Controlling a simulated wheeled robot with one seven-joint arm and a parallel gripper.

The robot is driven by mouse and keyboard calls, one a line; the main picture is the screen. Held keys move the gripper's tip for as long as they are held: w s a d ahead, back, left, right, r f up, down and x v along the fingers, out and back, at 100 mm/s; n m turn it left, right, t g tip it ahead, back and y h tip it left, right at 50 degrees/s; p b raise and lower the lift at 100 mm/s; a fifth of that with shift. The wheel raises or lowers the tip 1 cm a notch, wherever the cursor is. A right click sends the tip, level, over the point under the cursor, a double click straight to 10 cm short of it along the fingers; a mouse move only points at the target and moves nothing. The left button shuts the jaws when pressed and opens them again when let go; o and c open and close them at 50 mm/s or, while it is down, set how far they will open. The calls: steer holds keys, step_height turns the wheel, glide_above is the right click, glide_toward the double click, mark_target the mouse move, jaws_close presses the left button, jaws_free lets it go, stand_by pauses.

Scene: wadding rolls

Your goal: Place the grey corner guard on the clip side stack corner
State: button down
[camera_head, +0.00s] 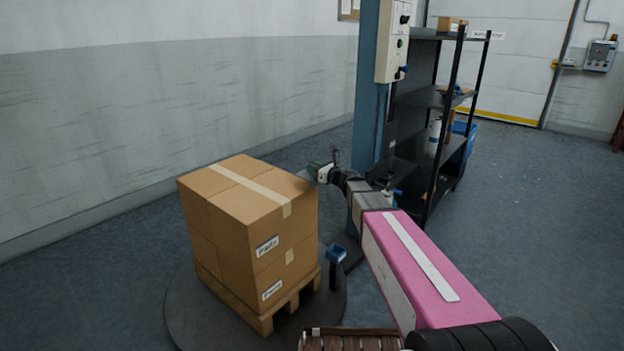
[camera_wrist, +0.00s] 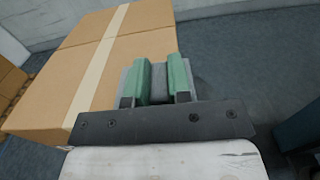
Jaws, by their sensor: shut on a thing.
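The stack of brown cardboard boxes (camera_head: 235,215) stands on a wooden pallet (camera_head: 268,320), and its taped top also shows in the wrist view (camera_wrist: 78,85). My gripper (camera_head: 316,172) is at the stack's far right top corner. In the wrist view, its green fingers (camera_wrist: 160,66) are shut on the grey corner guard (camera_wrist: 158,84), which shows between and beside them. The guard is at the right edge of the box top; whether it touches the cardboard I cannot tell. The fingers hide part of the guard.
A dark round platform (camera_head: 185,310) lies under the pallet. A blue fitting on a short dark post (camera_head: 336,253) stands right of the stack. A blue column (camera_head: 370,90) and a black shelf rack (camera_head: 425,100) stand behind my arm.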

mark_target(312, 177)
steer(key=shift+w+a+f, duration=0.4)
steer(key=shift+w+f, duration=0.2)
steer(key=shift+w, duration=0.2)
steer(key=shift+f, duration=1.9)
steer(key=c, duration=1.1)
jaws_free()
steer(key=shift+f, duration=0.1)
steer(key=shift+o, duration=0.2)
